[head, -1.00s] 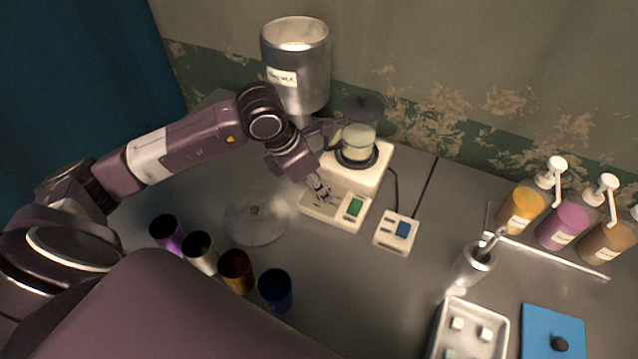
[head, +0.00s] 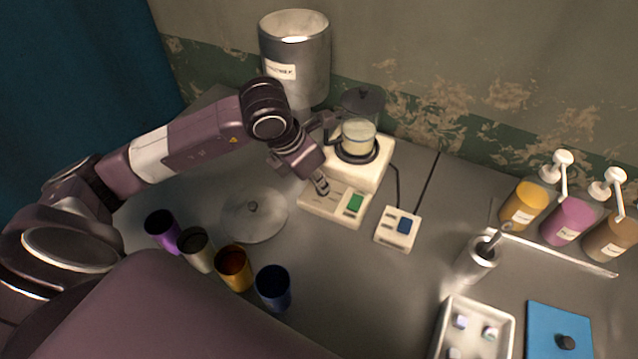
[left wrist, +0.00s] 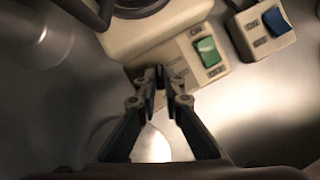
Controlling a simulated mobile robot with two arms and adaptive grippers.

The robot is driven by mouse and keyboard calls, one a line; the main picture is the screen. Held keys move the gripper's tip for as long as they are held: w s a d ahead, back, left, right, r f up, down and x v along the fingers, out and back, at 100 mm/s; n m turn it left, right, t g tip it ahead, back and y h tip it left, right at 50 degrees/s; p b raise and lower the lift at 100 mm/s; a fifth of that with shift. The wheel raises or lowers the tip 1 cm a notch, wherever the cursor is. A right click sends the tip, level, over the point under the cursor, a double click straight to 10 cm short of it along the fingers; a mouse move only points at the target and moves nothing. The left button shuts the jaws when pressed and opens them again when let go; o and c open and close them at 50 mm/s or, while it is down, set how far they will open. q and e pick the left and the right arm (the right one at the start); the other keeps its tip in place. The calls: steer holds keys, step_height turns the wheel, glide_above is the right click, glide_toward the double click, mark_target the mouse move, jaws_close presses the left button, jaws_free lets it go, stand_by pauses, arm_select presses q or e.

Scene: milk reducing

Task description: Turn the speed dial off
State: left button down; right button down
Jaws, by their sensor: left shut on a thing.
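The cream stirrer base (head: 368,176) carries a glass jug of pale liquid (head: 358,138). Its low front panel (head: 327,207) has a green rocker switch (head: 355,203), also in the left wrist view (left wrist: 207,52) with ON and OFF labels. My left gripper (head: 321,186) is at the left part of this panel, beside the green switch. In the left wrist view its fingertips (left wrist: 160,80) are close together at the panel, shut on what seems to be the speed dial. The dial is mostly hidden by the fingers, so its setting cannot be read. My right gripper is not in view.
A box with a blue switch (head: 404,226) stands right of the panel. A large metal canister (head: 295,60) is behind. A clear round lid (head: 253,222) and several coloured cups (head: 233,268) are at left front. Pump bottles (head: 567,222) stand at right.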

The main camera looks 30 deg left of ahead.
arm_select(q)
steer(key=shift+d+n+t+y+b, duration=0.15)
steer(key=shift+n+t+y+b, duration=0.2)
steer(key=shift+n+b, duration=0.6)
steer(key=shift+n+y+b, duration=0.45)
steer(key=shift+n+y, duration=0.1)
steer(key=shift+n, duration=0.9)
steer(key=c, duration=2.1)
jaws_free()
steer(key=v, duration=1.2)
steer(key=shift+w+d+r, duration=0.1)
steer(key=shift+d, duration=0.05)
